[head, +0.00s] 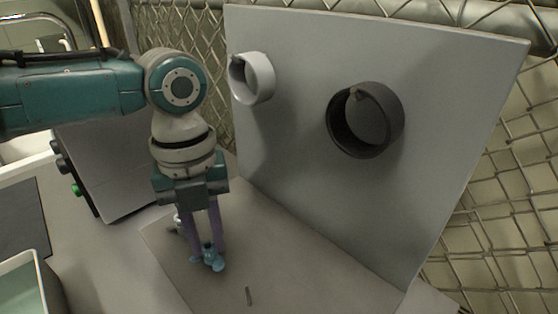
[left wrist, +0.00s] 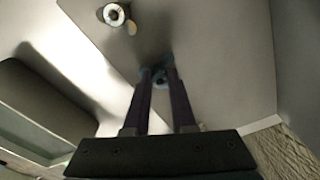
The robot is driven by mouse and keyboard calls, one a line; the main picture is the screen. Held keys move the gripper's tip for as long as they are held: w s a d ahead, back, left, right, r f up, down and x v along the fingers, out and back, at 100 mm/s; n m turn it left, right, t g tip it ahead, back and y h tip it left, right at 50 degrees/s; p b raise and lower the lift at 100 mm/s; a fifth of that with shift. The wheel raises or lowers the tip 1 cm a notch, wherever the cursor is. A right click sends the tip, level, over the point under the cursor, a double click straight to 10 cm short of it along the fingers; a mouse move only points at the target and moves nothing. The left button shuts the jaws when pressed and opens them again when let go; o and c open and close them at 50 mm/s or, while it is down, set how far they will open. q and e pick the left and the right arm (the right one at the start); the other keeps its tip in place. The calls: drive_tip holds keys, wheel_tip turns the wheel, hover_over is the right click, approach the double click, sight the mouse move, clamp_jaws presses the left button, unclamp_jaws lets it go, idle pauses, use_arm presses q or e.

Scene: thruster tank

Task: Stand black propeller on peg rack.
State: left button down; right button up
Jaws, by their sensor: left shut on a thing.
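My left gripper (head: 208,256) points down over a grey plate (head: 180,262) and is shut on a small blue propeller (head: 212,262). The blue propeller also shows between the fingertips in the left wrist view (left wrist: 160,76). It is low over the plate; I cannot tell whether it touches. I cannot make out a black propeller. My right gripper is out of view.
An upright grey panel (head: 300,150) rises along the plate's far right, carrying a white ring (head: 262,78) and a black ring (head: 392,120). A control box (head: 100,185) with knobs stands left of the arm. A pale tray (head: 52,285) lies at front left. Wire mesh is behind.

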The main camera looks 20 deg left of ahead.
use_arm(q)
drive_tip(key=shift+f, duration=0.3)
drive_tip(key=c, duration=0.7)
unclamp_jaws()
drive_tip(key=shift+o, duration=0.2)
wheel_tip(320, 180, up, 8)
drive_tip(key=p, duration=0.7)
drive_tip(key=shift+p, duration=0.4)
